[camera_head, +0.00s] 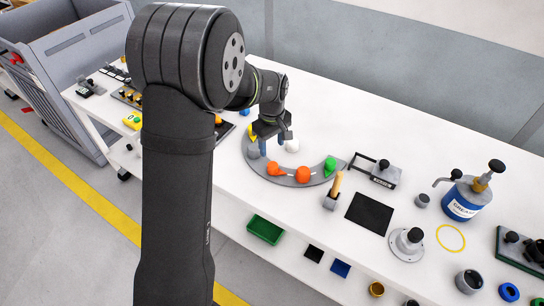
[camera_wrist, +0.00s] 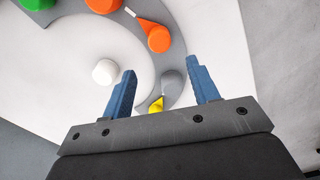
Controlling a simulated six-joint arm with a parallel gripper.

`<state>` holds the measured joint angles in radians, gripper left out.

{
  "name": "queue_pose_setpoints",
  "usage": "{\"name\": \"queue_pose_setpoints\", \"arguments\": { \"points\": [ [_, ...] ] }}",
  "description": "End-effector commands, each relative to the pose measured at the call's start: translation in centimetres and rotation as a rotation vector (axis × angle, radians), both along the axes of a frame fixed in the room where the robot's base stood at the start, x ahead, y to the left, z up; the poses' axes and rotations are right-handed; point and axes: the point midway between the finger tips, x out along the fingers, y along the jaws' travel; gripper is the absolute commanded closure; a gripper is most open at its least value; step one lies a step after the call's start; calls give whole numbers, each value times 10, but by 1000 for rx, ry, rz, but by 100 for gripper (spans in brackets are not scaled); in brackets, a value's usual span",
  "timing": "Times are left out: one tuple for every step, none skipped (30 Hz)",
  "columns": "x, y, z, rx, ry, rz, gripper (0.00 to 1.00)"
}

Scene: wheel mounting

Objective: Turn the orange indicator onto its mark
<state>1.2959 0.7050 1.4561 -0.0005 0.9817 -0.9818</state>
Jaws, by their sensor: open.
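The orange indicator (camera_head: 273,168) sits on a grey curved plate (camera_head: 318,181), and in the wrist view it is a round cap with a pointed tip (camera_wrist: 159,39). A short white line (camera_wrist: 130,12) lies just off the tip, roughly in line with it. A second, rounder orange piece (camera_head: 302,175) stands beyond that line. My gripper (camera_head: 273,143) is open and empty, pointing down above the plate. In the wrist view its blue fingers (camera_wrist: 163,73) appear on either side of a grey knob (camera_wrist: 172,82); the orange indicator lies beyond the fingertips.
A yellow piece (camera_wrist: 157,104) and a green piece (camera_head: 330,163) are also on the plate. A white knob (camera_head: 292,146) stands inside the curve. A wooden-handled tool (camera_head: 335,188), a black pad (camera_head: 370,213) and a blue grease can (camera_head: 464,199) stand to the right.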

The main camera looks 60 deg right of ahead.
Motion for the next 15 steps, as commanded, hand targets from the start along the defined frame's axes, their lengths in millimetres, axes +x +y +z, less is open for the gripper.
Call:
{"name": "queue_pose_setpoints", "arguments": {
  "points": [
    [0,-1,14,-5,-2,0,45],
    [0,-1,20,-4,-1,0,45],
    [0,-1,29,-5,-2,0,45],
    [0,-1,35,-3,-1,0,45],
    [0,0,40,-2,0,0,45],
    [0,0,47,-3,-1,0,45],
    [0,0,52,-2,0,0,45],
    [0,-1,56,-2,0,0,45],
    [0,-1,60,-1,-1,0,45],
    [0,0,63,0,0,0,45],
    [0,0,65,0,0,0,45],
    [0,0,68,0,0,0,45],
    [0,0,69,0,0,0,45],
    [0,0,71,0,0,0,45],
    [0,0,71,0,0,0,45]
  ]
}}
